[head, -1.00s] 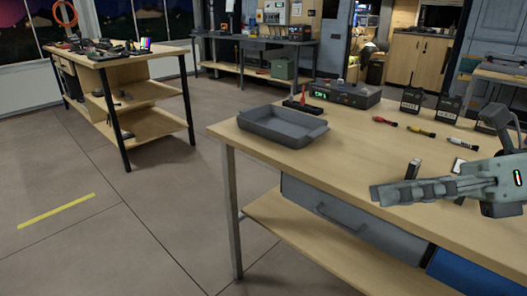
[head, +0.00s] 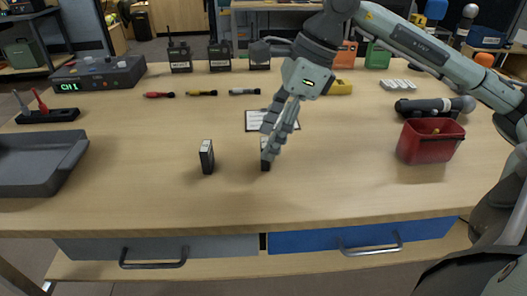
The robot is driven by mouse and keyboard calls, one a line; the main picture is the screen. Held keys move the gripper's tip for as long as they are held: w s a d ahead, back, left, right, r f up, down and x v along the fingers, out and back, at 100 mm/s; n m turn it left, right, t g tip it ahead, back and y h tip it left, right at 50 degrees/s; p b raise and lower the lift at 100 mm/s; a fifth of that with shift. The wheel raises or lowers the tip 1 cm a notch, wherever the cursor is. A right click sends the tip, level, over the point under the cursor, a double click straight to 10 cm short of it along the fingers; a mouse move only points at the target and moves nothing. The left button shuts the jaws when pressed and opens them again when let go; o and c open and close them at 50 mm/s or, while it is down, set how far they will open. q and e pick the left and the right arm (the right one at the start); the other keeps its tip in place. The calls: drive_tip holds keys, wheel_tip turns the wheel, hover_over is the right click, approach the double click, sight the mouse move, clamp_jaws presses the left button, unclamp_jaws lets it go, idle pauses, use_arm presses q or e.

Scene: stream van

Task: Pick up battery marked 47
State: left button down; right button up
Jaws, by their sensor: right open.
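Two small dark upright blocks that look like batteries stand on the wooden workbench (head: 330,195). The left battery (head: 207,157) is in full view, with a pale top. The right battery (head: 265,163) is mostly hidden by my right gripper. No number can be read on either. My right gripper (head: 268,150) is open and points down at the right battery, its fingers overlapping it in the picture. I cannot tell whether they touch it. My left gripper is not in view.
A grey tray (head: 40,178) is at the left edge, near a device with a green display (head: 98,74). A red bin (head: 430,145) stands at the right. A white card (head: 258,120) lies behind the gripper. Radios (head: 220,55) and pens line the back. The front of the bench is clear.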

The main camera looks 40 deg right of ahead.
drive_tip(key=x, duration=0.2)
drive_tip(key=shift+f, duration=0.35)
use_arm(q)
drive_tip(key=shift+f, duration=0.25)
use_arm(e)
drive_tip(key=shift+w+a+f, duration=0.1)
drive_tip(key=shift+w+f, duration=0.05)
drive_tip(key=shift+f, duration=0.25)
drive_tip(key=c, duration=1.3)
drive_tip(key=shift+o, duration=0.2)
